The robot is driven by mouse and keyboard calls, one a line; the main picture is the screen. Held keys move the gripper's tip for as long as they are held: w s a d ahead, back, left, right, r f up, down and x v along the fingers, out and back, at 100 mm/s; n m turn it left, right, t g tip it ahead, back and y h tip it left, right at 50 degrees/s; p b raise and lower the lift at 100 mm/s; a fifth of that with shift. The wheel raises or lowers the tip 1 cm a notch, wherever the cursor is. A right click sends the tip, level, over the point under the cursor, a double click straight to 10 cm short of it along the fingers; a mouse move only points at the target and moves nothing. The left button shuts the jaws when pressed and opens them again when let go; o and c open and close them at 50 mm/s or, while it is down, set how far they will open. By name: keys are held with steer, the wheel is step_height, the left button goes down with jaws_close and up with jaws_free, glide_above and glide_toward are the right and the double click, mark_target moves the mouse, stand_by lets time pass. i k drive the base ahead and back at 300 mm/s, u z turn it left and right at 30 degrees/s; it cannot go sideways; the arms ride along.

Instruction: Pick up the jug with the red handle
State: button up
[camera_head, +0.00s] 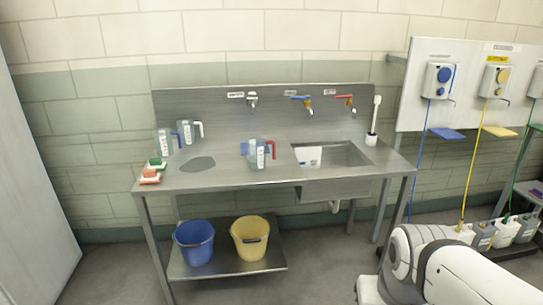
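The jug with the red handle (258,155) stands upright on the steel counter, left of the sink. It is clear, with a white label and its red handle on the right side. Something blue shows at its left; I cannot tell if this is another jug's handle or a cloth. A jug with a blue handle (165,142) and a jug with a white handle (187,131) stand at the counter's back left. Part of my white arm shows at the lower right. My gripper is not in view.
The steel counter (220,178) has a sink (358,154) at right, taps above, and a brush in a holder (372,128). Sponges (150,177) lie at its left end. A blue bucket (195,243) and a yellow bucket (250,240) stand on the lower shelf. Dispensers hang at right.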

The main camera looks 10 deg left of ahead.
mark_target(256, 148)
steer(key=u, duration=2.65)
steer(key=i, duration=1.8)
steer(key=z, duration=3.3)
steer(key=i, duration=0.95)
steer(key=u, duration=0.05)
